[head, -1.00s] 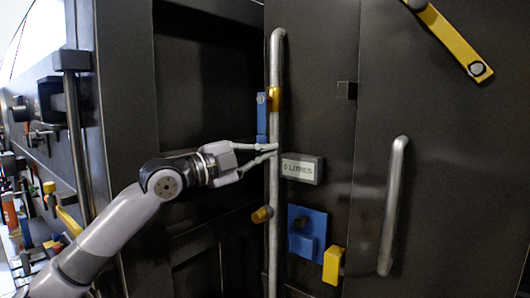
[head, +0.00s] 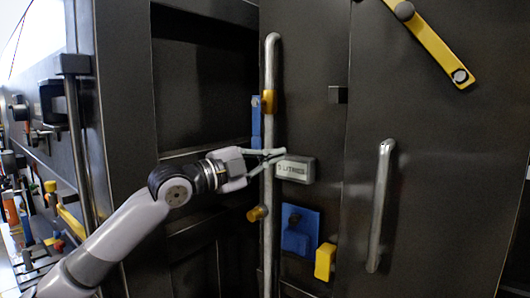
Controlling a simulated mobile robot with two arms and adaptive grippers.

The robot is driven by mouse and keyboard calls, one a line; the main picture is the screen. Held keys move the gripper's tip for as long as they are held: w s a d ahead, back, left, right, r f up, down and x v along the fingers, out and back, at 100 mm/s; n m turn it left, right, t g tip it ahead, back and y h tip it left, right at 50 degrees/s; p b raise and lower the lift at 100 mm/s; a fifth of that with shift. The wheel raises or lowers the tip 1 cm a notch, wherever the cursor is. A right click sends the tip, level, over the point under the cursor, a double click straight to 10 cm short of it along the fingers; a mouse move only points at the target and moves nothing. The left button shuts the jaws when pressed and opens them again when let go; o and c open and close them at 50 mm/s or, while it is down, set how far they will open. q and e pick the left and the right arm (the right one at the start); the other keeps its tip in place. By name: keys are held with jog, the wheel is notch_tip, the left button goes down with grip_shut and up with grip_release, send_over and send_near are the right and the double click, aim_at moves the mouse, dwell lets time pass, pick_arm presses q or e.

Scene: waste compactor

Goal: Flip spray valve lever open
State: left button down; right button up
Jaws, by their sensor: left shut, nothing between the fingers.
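A blue lever (head: 256,124) hangs straight down along the left side of the upright metal pipe (head: 269,200) in the head view. A yellow valve fitting (head: 268,101) sits on the pipe at the lever's upper end. My left gripper (head: 280,155) comes in from the left, just below the lever's lower end. Its fingers cross in front of the pipe, and the tips are at the left edge of the grey display box (head: 296,169). The fingers are shut and hold nothing. I cannot tell whether they touch the pipe, lever or box. My right gripper is not in view.
A second yellow fitting (head: 257,213) sits lower on the pipe. A blue plate (head: 299,230) and a yellow block (head: 325,262) are at lower right. A door handle (head: 380,205) and a yellow bar (head: 433,42) are further right. A dark recess opens left of the pipe.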

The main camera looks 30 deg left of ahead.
pick_arm(q)
jog(key=r+b+v, duration=0.1)
jog(key=b+v, duration=0.7)
jog(key=v, duration=0.2)
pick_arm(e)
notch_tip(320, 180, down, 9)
pick_arm(q)
jog(key=shift+d+r, duration=0.1)
jog(key=shift+r, duration=0.05)
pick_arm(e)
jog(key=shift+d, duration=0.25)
